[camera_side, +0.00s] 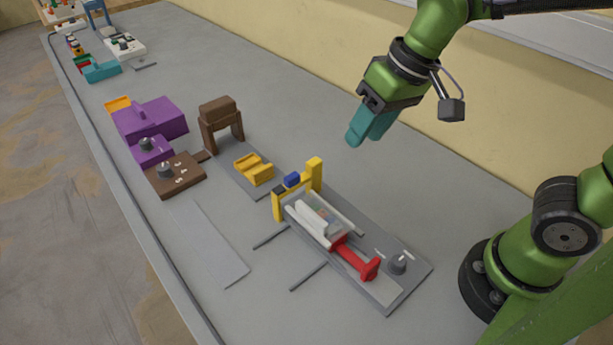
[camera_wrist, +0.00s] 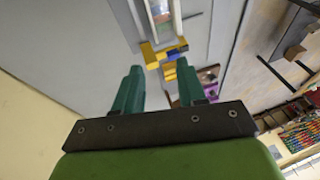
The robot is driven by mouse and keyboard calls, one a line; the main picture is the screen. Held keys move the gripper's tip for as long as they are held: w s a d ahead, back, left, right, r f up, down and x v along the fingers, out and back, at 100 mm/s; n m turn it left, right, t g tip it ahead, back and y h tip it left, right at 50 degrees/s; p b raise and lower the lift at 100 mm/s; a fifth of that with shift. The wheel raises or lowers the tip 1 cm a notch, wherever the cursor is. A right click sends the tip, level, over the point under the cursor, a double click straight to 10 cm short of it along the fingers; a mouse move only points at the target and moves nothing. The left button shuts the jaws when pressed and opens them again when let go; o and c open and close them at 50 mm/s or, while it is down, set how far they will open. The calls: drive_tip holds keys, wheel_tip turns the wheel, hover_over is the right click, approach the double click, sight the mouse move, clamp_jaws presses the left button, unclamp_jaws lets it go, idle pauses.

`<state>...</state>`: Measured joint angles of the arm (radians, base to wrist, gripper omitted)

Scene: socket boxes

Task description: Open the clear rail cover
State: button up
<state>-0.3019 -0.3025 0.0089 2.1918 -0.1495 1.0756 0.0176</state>
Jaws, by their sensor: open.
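The clear rail cover (camera_side: 322,215) appears to be the see-through piece over the white rails on the grey base plate (camera_side: 405,297), in front of a yellow gantry. A red T-shaped handle (camera_side: 362,262) lies at its near end. Whether the cover is latched cannot be told. In the wrist view the rail unit (camera_wrist: 160,20) is at the top, partly cut off. My gripper (camera_side: 362,135) hangs above and behind the unit, apart from everything. Its teal fingers (camera_wrist: 157,85) are spread with nothing between them.
The yellow gantry (camera_side: 315,175) with a blue block stands at the rail's far end. A grey knob (camera_side: 397,262) is on the base plate. A brown arch (camera_side: 220,122), yellow cradle (camera_side: 254,169) and purple box (camera_side: 150,118) stand to the left. The bench is clear below my gripper.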

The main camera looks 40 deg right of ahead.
sight(311, 213)
drive_tip(key=shift+w+a+g+h, duration=1.2)
drive_tip(key=shift+w+a+g, duration=0.55)
drive_tip(key=shift+a, duration=2.25)
drive_tip(key=shift+n, duration=0.4)
wheel_tip(311, 213, down, 16)
drive_tip(key=shift+w+f, duration=0.15)
drive_tip(key=shift+f, duration=0.05)
clamp_jaws()
